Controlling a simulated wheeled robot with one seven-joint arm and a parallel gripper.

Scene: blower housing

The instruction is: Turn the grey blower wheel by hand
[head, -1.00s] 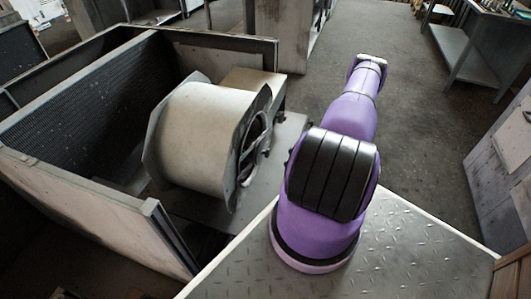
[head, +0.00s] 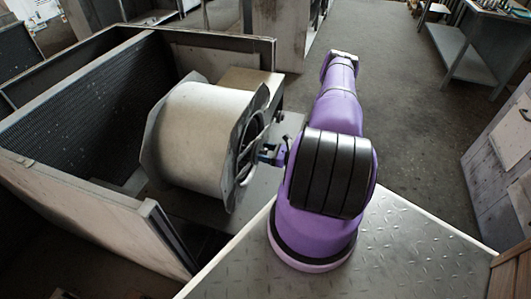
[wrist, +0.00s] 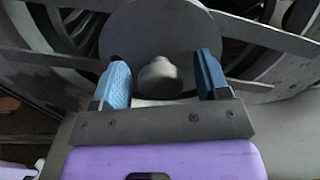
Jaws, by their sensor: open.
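The blower housing (head: 190,138) is a pale, worn drum with flared side plates. The grey blower wheel (head: 251,141) shows in its right-hand opening, partly hidden by the side plate. In the wrist view the wheel has a round grey hub disc (wrist: 160,30), flat spokes and dark gaps between them. A rounded grey knob (wrist: 160,79) stands out in front of the disc. My gripper (wrist: 163,66) is open, with one blue finger on each side of the knob and a gap to each. It also shows small beside the wheel in the head view (head: 268,154).
The housing sits in an open metal box with a mesh panel (head: 75,95) on the left and a pale front wall (head: 110,225). A tread-plate surface (head: 410,240) lies at lower right. Open floor (head: 410,110) stretches behind my arm.

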